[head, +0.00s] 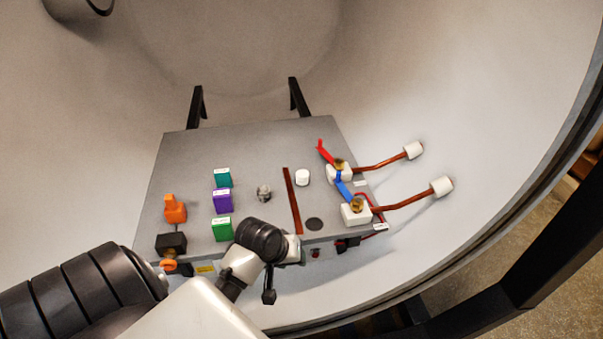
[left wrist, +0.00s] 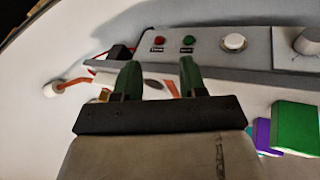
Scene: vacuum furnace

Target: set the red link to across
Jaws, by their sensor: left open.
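The red link (head: 325,152) is a short red strip at the right rear of the grey bench. One end is at the brass nut of the rear white terminal block (head: 335,178), and the other points back and left, away from the front terminal block (head: 356,218). The blue link (head: 344,188) lies between the two blocks. My left gripper (left wrist: 158,76) is open, with two dark green fingers apart and nothing clearly held. In the head view its wrist is at the bench's front edge, left of and apart from the links; its fingertips are hard to make out.
Copper rods (head: 402,201) run right from the blocks to white wall insulators (head: 441,187). A white cylinder (head: 302,177) and copper strip (head: 292,200) lie left of the links. Green (head: 222,230) and purple (head: 222,201) blocks stand further left. The curved chamber wall surrounds the bench.

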